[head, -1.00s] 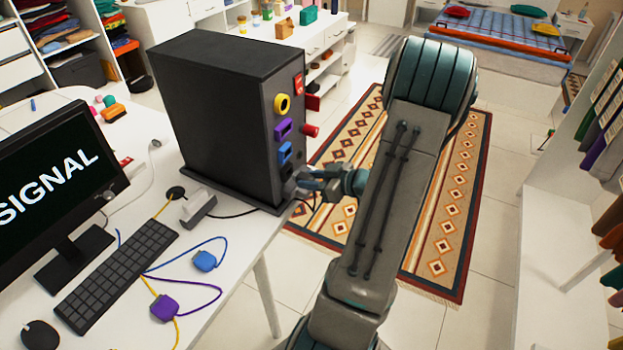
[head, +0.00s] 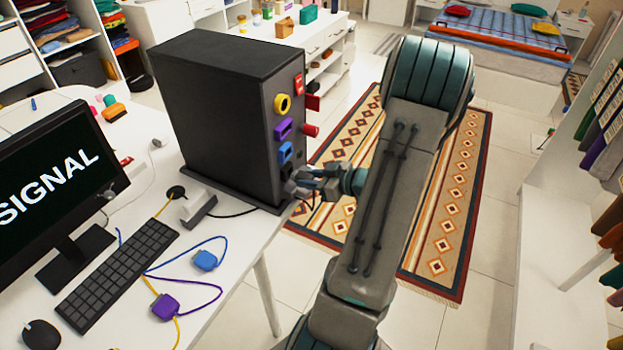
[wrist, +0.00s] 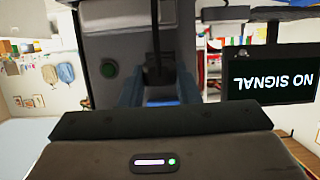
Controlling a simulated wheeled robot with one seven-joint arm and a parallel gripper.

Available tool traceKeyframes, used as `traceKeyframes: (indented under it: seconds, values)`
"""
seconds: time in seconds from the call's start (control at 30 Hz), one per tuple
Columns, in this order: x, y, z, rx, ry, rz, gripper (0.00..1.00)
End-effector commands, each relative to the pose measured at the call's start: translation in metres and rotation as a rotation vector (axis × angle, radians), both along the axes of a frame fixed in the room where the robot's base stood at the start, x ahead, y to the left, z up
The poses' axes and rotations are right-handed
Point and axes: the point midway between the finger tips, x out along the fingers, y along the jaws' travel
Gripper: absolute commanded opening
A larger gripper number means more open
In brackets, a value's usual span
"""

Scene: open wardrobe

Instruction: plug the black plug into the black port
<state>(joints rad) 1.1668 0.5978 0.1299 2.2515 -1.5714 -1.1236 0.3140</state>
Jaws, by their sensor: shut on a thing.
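The dark computer tower (head: 215,110) stands on the white desk. Its right face carries a column of coloured ports, with the black port (head: 286,171) lowest, below the blue one and partly hidden by my gripper. My gripper (head: 303,180) is shut at the lower part of that face, on the black plug, which its fingers mostly hide. A dark cable (head: 312,201) hangs below the fingers. In the wrist view my gripper's bluish fingers (wrist: 159,92) stand either side of a dark cable strip (wrist: 155,45). I cannot tell how far the plug is inside the port.
A purple plug (head: 165,307) and a blue plug (head: 205,261) lie on the desk with their cables. A keyboard (head: 117,262), a grey block (head: 198,207) and a monitor (head: 60,180) are also there. Open floor and a rug (head: 440,230) lie right of the desk.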

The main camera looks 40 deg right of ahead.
Motion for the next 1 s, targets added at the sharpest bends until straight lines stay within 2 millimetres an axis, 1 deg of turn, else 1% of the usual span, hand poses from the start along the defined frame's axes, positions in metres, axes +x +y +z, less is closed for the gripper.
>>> traceKeyframes:
  seconds: [0.87, 0.9, 0.97, 1.0]
  values:
    - [0.021, 0.009, 0.0, 0.001, -0.001, 0.001, 0.02]
    - [0.022, 0.009, 0.0, 0.001, -0.001, 0.001, 0.32]
    - [0.021, 0.009, 0.0, 0.0, -0.001, 0.0, 0.49]
    - [0.021, 0.009, 0.0, 0.0, -0.001, 0.0, 0.55]
